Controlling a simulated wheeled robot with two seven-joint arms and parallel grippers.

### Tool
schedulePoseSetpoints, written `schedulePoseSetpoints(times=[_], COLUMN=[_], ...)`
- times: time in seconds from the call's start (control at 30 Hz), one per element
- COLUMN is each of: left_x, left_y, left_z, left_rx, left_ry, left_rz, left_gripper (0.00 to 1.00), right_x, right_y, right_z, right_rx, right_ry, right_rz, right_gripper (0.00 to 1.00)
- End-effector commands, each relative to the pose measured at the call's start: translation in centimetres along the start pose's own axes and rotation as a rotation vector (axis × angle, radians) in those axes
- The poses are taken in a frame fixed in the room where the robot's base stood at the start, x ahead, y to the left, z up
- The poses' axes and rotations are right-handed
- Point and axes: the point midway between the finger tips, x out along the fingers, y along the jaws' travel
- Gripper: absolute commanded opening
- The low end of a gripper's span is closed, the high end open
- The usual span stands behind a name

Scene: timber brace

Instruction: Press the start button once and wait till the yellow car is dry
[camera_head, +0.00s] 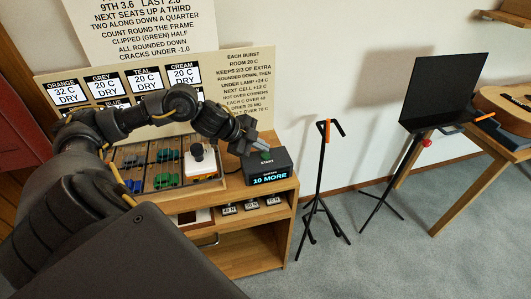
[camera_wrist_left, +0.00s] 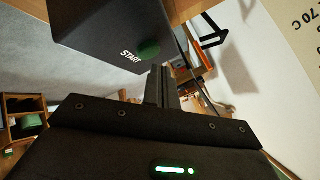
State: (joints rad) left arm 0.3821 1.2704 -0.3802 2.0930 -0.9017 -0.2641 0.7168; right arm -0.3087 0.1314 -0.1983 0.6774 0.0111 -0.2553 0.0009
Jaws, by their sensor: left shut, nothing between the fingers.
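The start box (camera_head: 268,174) is black, stands at the right end of the wooden cabinet top, and its lit display reads "10 MORE". Its green button (camera_head: 266,156) sits beside the word START. My left gripper (camera_head: 249,147) is shut and empty, its tips close to the button. In the left wrist view the green button (camera_wrist_left: 148,50) is just above the shut fingers (camera_wrist_left: 161,80); I cannot tell if they touch it. A divided tray (camera_head: 145,176) holds several small teal, green and blue cars. I cannot make out a yellow car. My right gripper is out of view.
A white unit with a black top (camera_head: 200,160) stands on the tray's right side. Printed signs (camera_head: 150,80) stand behind. Small labelled blocks (camera_head: 251,204) sit on the shelf below. A black stand (camera_head: 322,180) stands on the open floor to the right.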

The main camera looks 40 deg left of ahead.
Motion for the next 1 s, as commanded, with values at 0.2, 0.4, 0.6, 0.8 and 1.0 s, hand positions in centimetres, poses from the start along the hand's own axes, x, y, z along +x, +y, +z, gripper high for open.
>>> schedulePoseSetpoints(times=[0.2,0.4,0.6,0.8,1.0], left_x=[0.08,0.54,0.62,0.63,0.74], left_y=[0.05,0.39,0.41,0.42,0.51], left_z=[0.04,0.37,0.42,0.41,0.50], left_rx=[0.000,-0.002,-0.001,0.000,0.000], left_ry=[0.000,0.000,0.000,0.000,0.000], left_rz=[0.000,0.001,0.000,0.000,0.000], left_gripper=[0.00,0.00,0.00,0.00,0.00], right_x=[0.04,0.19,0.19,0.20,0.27], right_y=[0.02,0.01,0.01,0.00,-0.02], right_z=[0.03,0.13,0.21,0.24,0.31], right_rx=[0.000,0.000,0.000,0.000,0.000], right_ry=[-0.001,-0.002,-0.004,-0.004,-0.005], right_rz=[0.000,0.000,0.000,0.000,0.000], right_gripper=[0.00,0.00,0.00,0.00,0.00])
